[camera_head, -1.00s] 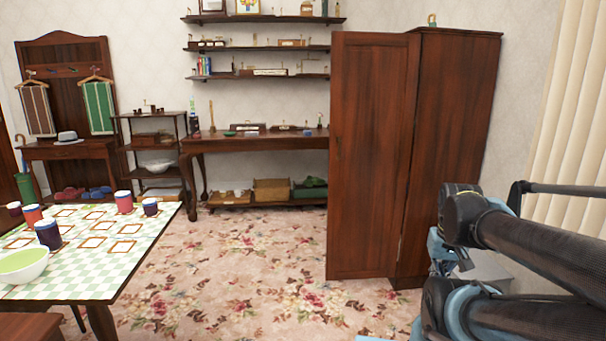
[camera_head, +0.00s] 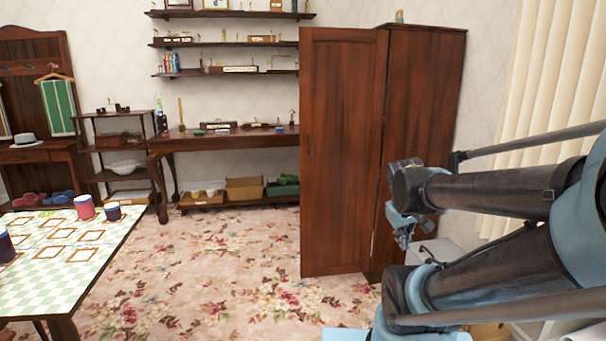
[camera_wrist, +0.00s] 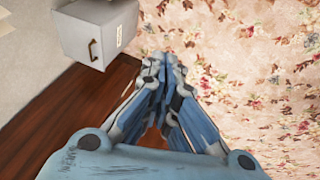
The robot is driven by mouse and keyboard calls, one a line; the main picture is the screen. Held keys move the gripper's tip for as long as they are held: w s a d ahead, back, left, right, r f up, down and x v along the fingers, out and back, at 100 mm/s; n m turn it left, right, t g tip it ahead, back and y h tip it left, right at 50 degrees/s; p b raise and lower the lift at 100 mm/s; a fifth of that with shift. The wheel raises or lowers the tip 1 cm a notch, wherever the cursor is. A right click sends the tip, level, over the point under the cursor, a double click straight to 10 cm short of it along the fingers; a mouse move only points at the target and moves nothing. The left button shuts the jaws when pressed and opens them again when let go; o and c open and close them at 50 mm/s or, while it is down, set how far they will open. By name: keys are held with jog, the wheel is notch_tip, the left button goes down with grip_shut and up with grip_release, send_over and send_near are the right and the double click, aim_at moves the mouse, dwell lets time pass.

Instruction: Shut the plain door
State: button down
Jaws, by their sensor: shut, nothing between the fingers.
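The plain door (camera_head: 340,160) is a tall dark reddish-brown panel in the head view. It stands swung out to the left of the tall wooden wardrobe (camera_head: 428,90), with a small handle near its left edge. My gripper (camera_head: 403,238) hangs in front of the wardrobe's lower right part, to the right of the door in the picture; I cannot tell the gap in depth. In the wrist view my gripper (camera_wrist: 164,65) has its blue fingers together and empty. Dark wood (camera_wrist: 60,118) lies to its left there; I cannot tell which part it is.
A pale box with a brass handle (camera_wrist: 95,35) is near my fingers in the wrist view. A checkered table (camera_head: 75,250) stands at the left. A desk (camera_head: 225,142) is at the back wall. The flowered carpet (camera_head: 215,265) between is clear.

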jog(key=w+r+n+t+h, duration=0.1)
jog(key=w+r+n+t, duration=0.2)
jog(key=w, duration=0.6)
jog(key=w+r+n+t+h, duration=0.1)
jog(key=w+r+n, duration=0.25)
jog(key=w, duration=0.55)
jog(key=w+a+r+n+t, duration=0.1)
jog(key=w+a+n+t, duration=0.15)
jog(key=w+n, duration=0.4)
jog(key=w+a+r+n+t, duration=0.2)
jog(key=w+a+n, duration=0.15)
jog(key=w, duration=0.55)
jog(key=n+t+y, duration=0.5)
jog(key=n+y, duration=0.3)
jog(key=n, duration=1.1)
send_near(302, 168)
jog(key=x, duration=0.7)
jog(key=shift+a, duration=0.1)
